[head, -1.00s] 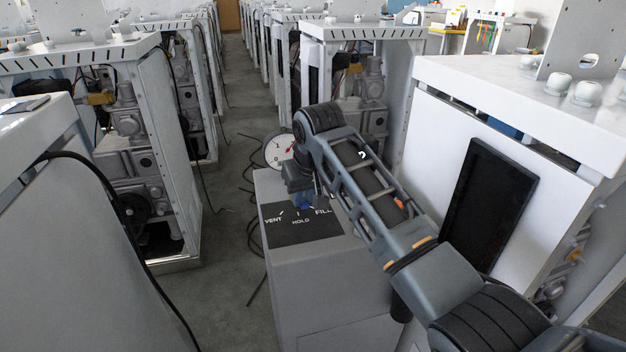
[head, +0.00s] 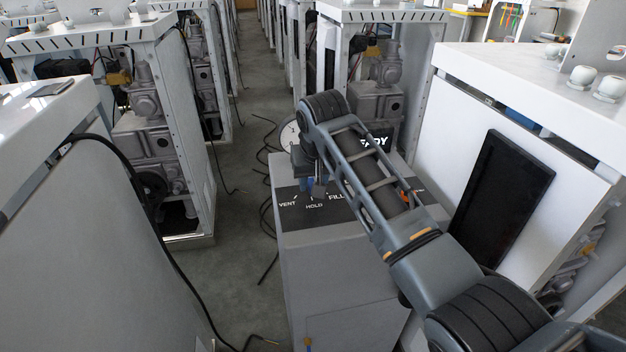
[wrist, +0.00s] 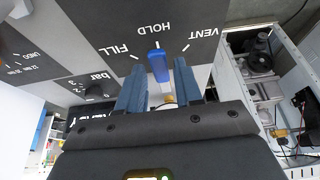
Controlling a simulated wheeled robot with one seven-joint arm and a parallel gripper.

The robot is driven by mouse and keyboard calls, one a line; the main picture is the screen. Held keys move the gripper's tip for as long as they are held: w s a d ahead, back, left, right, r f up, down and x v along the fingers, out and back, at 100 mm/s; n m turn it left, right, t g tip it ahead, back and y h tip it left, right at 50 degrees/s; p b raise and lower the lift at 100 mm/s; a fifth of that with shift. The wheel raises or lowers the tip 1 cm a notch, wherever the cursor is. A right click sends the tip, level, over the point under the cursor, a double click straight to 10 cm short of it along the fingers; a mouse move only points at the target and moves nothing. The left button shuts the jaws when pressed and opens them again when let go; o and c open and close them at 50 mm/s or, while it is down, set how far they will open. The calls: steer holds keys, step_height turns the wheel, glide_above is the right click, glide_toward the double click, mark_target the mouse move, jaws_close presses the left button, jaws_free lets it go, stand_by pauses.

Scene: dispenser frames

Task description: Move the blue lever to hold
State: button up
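The blue lever (wrist: 158,66) shows in the wrist view with its tip toward the HOLD mark, between the FILL and VENT marks. My gripper (wrist: 159,76) is open, with one finger on each side of the lever and visible gaps between. In the head view my gripper (head: 313,188) is over the black label panel (head: 290,212) on the grey cabinet. It hides most of the lever there. The HOLD label (head: 314,206) shows just in front of it.
A round gauge (head: 289,136) stands behind my gripper, partly hidden by my arm. A sign reading "EADY" (head: 373,142) shows behind my arm. A white cabinet with a black panel (head: 501,198) is close on the right. Cables lie on the aisle floor (head: 240,215) at left.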

steer(key=shift+o, duration=0.9)
steer(key=v, duration=0.7)
steer(key=shift+r, duration=0.35)
steer(key=shift+s, duration=0.25)
